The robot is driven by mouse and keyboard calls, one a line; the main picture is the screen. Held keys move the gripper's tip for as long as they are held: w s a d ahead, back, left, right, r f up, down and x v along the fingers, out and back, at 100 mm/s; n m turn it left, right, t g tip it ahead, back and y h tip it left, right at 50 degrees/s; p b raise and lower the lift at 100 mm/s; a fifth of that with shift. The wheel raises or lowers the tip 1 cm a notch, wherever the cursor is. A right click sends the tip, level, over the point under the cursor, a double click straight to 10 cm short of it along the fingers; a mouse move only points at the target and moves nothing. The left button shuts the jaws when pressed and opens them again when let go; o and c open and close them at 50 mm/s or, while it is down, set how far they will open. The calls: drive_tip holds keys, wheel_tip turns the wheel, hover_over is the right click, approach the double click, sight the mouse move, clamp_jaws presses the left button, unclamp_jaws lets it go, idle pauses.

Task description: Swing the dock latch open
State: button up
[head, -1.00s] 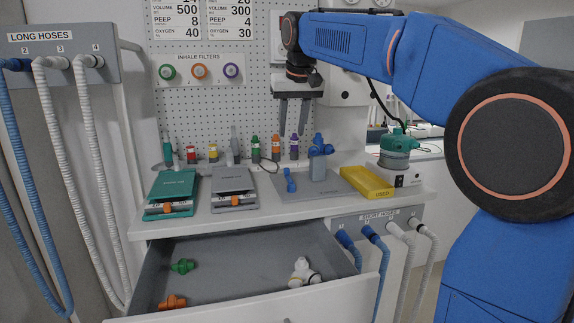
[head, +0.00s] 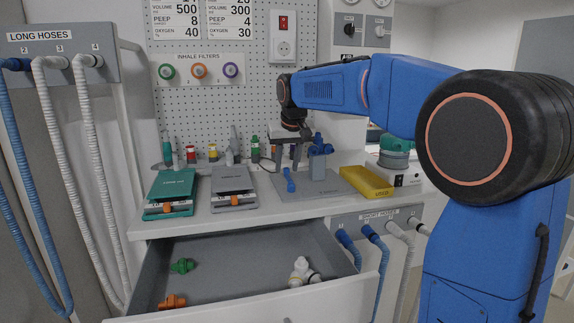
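A grey mat (head: 335,187) on the worktop bears an upright blue-grey dock block (head: 317,168) with a bright blue fitting (head: 319,147) on top. A small blue lever-like piece (head: 289,181) stands at the left of the block; I cannot tell for certain whether it is the latch. My gripper (head: 287,164) points down just above and behind this blue piece in the picture, left of the block. Its two fingers are apart, with nothing seen between them. Whether a finger touches the blue piece cannot be told.
A teal scale-like unit (head: 173,187) and a grey one (head: 233,182) stand to the left. A yellow tray (head: 367,182) lies right of the mat. Small coloured bottles stand behind. Below, an open drawer (head: 230,250) holds green, orange and white fittings.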

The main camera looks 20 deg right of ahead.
clamp_jaws()
drive_tip(key=shift+a+n, duration=0.1)
drive_tip(key=shift+n, duration=0.2)
drive_tip(key=n, duration=0.1)
drive_tip(key=a+n+y, duration=0.1)
drive_tip(key=n, duration=0.1)
drive_tip(key=shift+s+a+n+y, duration=0.15)
drive_tip(key=shift+a+n+y, duration=0.1)
drive_tip(key=shift+n+y, duration=0.05)
drive_tip(key=n, duration=0.1)
drive_tip(key=a+n+y, duration=0.1)
drive_tip(key=n, duration=0.1)
drive_tip(key=shift+s+a+n+g, duration=0.2)
drive_tip(key=shift+s+n+g, duration=0.1)
drive_tip(key=shift+s+g, duration=0.1)
drive_tip(key=n, duration=0.1)
drive_tip(key=s+a+n+g+y, duration=0.1)
drive_tip(key=n, duration=0.3)
drive_tip(key=shift+s+a+g+y, duration=0.2)
drive_tip(key=shift+s+g+y, duration=0.1)
drive_tip(key=shift+s+g, duration=0.1)
drive_tip(key=shift+s+a+n+g, duration=0.1)
drive_tip(key=shift+s+n+g, duration=0.35)
drive_tip(key=shift+n, duration=0.75)
drive_tip(key=shift+s+a+n+g, duration=0.1)
drive_tip(key=shift+s+n+g, duration=0.35)
drive_tip(key=shift+n, duration=0.75)
drive_tip(key=shift+s, duration=0.1)
